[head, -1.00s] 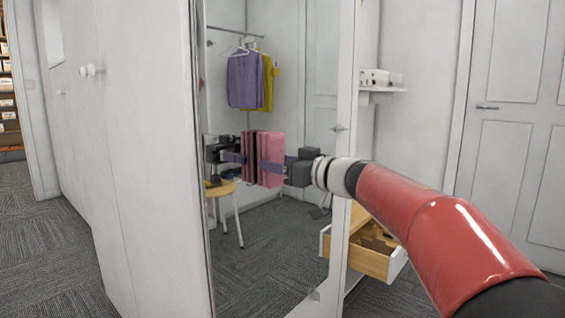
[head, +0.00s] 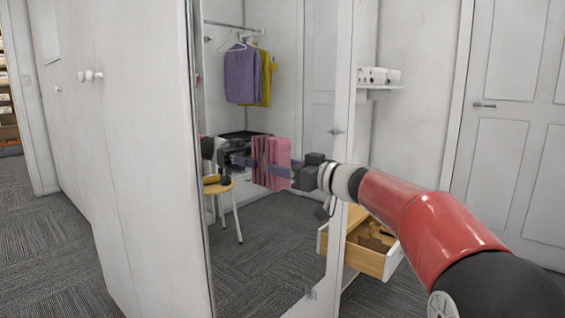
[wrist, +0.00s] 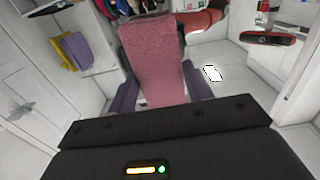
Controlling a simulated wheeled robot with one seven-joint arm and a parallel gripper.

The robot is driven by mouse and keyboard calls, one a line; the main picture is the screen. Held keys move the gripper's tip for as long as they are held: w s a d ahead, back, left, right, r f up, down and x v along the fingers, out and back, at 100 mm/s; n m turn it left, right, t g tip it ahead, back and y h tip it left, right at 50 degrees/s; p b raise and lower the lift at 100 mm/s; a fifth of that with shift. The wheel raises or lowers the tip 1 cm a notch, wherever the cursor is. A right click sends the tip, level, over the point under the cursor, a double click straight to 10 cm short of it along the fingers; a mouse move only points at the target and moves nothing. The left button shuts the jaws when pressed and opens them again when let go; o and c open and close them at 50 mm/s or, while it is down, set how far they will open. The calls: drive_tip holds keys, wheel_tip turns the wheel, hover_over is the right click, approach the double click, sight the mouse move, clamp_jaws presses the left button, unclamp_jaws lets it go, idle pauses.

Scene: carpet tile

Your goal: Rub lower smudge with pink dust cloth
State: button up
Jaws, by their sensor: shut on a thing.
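The pink dust cloth (head: 279,160) hangs upright in my gripper (head: 286,172), in front of the tall mirror (head: 275,255) in the head view. My gripper's purple fingers are shut on it. The cloth and its reflection meet in the glass; I cannot tell whether it presses on it. In the wrist view the cloth (wrist: 152,60) stands between the two fingers (wrist: 158,92) and hides the middle of the mirror. I cannot make out a lower smudge. A small white patch (wrist: 212,73) shows right of the cloth in the wrist view; I cannot tell what it is.
An open drawer (head: 372,262) with wooden pieces juts out right of the mirror, below my forearm. A shelf (head: 383,87) holds white items. Purple and yellow clothes (head: 243,75) and a stool (head: 218,188) show in the mirror. White cabinet doors (head: 120,170) stand left.

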drive_tip(key=shift+w+d+r+p, duration=0.2)
drive_tip(key=shift+w+d+p, duration=0.3)
drive_tip(key=shift+p, duration=0.4)
drive_tip(key=w+p, duration=0.1)
drive_tip(key=w+d+p, duration=0.1)
drive_tip(key=p, duration=0.1)
drive_tip(key=shift+f, duration=0.1)
drive_tip(key=shift+f, duration=0.1)
